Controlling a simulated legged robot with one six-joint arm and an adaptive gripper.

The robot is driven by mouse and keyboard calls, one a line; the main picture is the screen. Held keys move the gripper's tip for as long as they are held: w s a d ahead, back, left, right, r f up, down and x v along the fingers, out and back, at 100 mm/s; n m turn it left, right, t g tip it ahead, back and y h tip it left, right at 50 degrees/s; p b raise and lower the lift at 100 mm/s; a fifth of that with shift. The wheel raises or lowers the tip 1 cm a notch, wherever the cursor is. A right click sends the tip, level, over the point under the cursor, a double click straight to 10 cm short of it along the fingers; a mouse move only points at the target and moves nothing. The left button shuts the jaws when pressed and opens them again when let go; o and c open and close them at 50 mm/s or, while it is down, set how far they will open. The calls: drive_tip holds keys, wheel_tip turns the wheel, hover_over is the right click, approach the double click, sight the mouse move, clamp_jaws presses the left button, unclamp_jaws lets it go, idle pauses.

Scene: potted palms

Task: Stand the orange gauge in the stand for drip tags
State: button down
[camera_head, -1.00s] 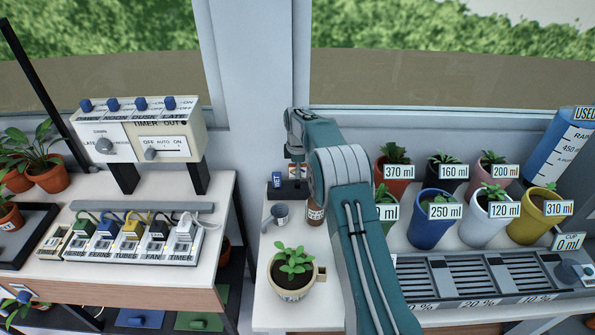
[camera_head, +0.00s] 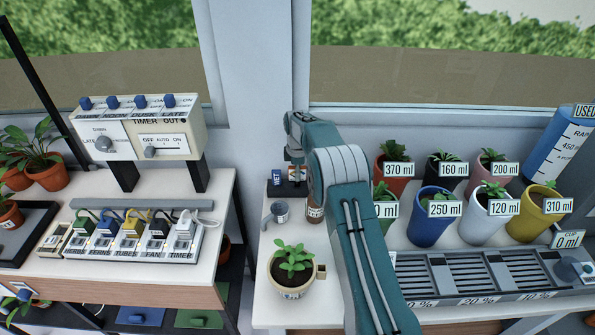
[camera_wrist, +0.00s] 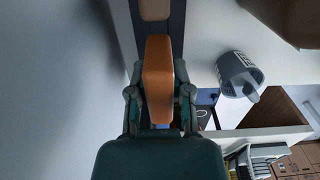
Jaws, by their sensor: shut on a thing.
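The orange gauge (camera_wrist: 158,80) is between the fingers of my gripper (camera_wrist: 159,93) in the wrist view, its long side running up the picture. My gripper is shut on it. In the head view my gripper (camera_head: 296,152) is above the dark stand (camera_head: 288,188) at the back left of the right bench, and a little orange shows under it. A blue tag marked WET (camera_head: 277,178) stands at the left of this stand. My gripper and arm partly cover the stand. I cannot tell whether the gauge's lower end touches it.
A potted seedling (camera_head: 292,272) is at the bench front. Labelled pots, such as the blue one (camera_head: 430,228), crowd the right side beyond my arm.

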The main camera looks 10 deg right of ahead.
drive_tip(key=shift+f, duration=1.25)
drive_tip(key=shift+c, duration=2.3)
unclamp_jaws()
drive_tip(key=o, duration=0.5)
drive_tip(key=shift+c, duration=0.2)
drive_tip(key=shift+r, duration=4.05)
